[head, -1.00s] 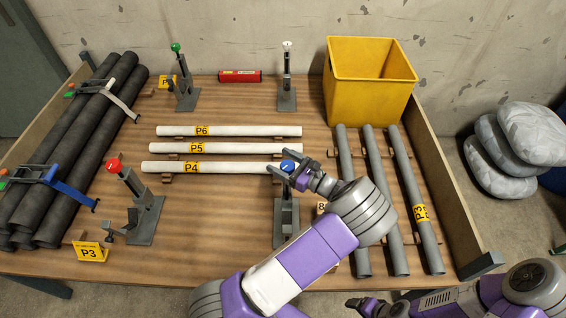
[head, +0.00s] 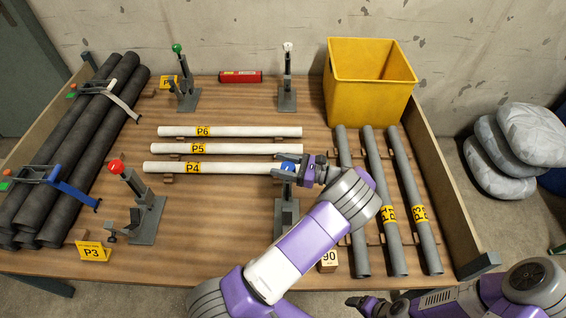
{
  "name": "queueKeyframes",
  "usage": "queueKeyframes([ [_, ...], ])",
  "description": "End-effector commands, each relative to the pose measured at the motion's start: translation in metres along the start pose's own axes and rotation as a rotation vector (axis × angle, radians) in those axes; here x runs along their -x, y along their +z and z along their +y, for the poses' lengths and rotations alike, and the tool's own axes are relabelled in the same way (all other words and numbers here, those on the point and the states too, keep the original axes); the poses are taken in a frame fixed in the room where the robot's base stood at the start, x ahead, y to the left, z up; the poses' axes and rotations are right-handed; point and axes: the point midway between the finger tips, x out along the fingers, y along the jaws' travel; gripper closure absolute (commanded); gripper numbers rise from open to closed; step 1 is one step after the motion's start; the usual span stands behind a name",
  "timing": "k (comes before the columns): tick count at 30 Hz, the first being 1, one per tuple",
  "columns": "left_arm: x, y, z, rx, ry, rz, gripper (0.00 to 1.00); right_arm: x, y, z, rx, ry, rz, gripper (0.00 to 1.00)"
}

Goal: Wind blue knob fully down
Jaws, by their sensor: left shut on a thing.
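The blue knob (head: 287,167) tops a grey clamp stand (head: 286,215) in the middle of the table, by the right end of the white pipe P4. My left gripper (head: 286,166) is at the knob, coming from the right, shut on it. Its fingers hide part of the knob, and the arm hides the lower part of the stand. I cannot tell how far down the knob is wound. My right gripper (head: 366,305) is low at the table's front edge, away from the knob, and its jaws are too unclear to read.
White pipes P6 (head: 240,131), P5 (head: 245,148) and P4 (head: 225,167) lie close to the left. Grey pipes (head: 382,240) lie to the right. Stands with red (head: 115,167), green (head: 177,48) and white knobs stand around. A yellow bin (head: 370,95) is behind.

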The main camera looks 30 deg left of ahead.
Motion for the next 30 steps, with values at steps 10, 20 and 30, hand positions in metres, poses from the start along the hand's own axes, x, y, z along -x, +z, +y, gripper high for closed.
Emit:
queueKeyframes([
  [10,0.000,0.000,0.001,-0.002,0.067,0.002,0.75,0.000,0.000,0.000,0.000,0.000,0.000,0.24],
  [20,0.000,0.000,0.001,-0.002,0.065,0.002,0.24,0.000,0.000,0.000,0.000,0.000,0.000,0.24],
  [30,0.010,0.000,0.000,-0.001,0.062,0.002,0.24,0.001,0.000,-0.001,0.000,0.000,0.000,0.24],
])
